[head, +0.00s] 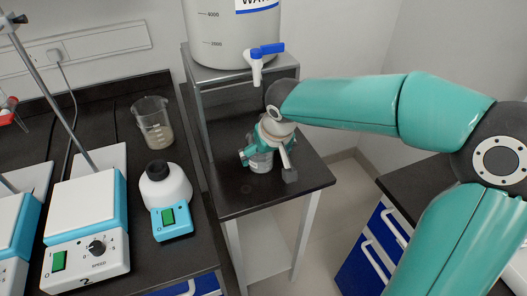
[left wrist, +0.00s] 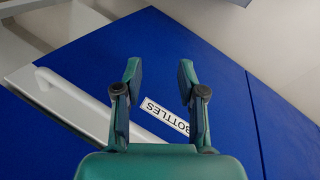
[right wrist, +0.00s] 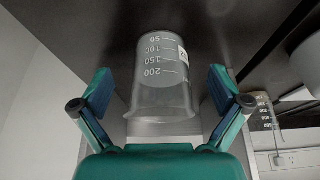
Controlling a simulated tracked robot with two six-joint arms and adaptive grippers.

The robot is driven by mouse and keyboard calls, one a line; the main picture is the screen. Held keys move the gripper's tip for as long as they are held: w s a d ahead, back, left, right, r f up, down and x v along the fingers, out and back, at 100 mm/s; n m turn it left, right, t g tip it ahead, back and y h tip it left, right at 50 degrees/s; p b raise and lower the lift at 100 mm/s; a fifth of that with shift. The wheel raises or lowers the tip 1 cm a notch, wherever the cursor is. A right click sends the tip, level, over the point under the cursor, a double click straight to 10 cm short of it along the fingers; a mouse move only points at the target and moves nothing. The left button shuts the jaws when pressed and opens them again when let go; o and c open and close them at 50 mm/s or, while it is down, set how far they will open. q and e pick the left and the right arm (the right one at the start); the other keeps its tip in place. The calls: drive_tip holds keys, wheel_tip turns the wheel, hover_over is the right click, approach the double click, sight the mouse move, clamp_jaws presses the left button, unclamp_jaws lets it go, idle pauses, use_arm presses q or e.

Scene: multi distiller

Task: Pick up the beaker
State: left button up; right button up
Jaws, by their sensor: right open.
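A clear glass beaker (head: 261,161) stands on the small dark table (head: 305,185) below the tap of a water tank. My right gripper (head: 268,148) is over it in the head view and partly hides it. In the right wrist view the beaker (right wrist: 160,75), with white volume marks, lies between the spread fingers of the right gripper (right wrist: 160,90). Gaps show on both sides of the glass. My left gripper (left wrist: 160,75) is open and empty in the left wrist view, facing a blue drawer front (left wrist: 75,75) labelled "BOTTLES". It is outside the head view.
The white water tank (head: 222,40) with a blue-handled tap (head: 258,62) stands on a grey stand behind the beaker. Blue drawers (head: 368,245) stand at right.

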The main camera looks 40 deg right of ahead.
drive_tip(key=w, duration=0.2)
drive_tip(key=w+d+f+p, duration=0.1)
drive_tip(key=w, duration=0.1)
drive_tip(key=shift+w+f, duration=0.1)
drive_tip(key=c, duration=1.6)
drive_tip(key=shift+r, duration=0.3)
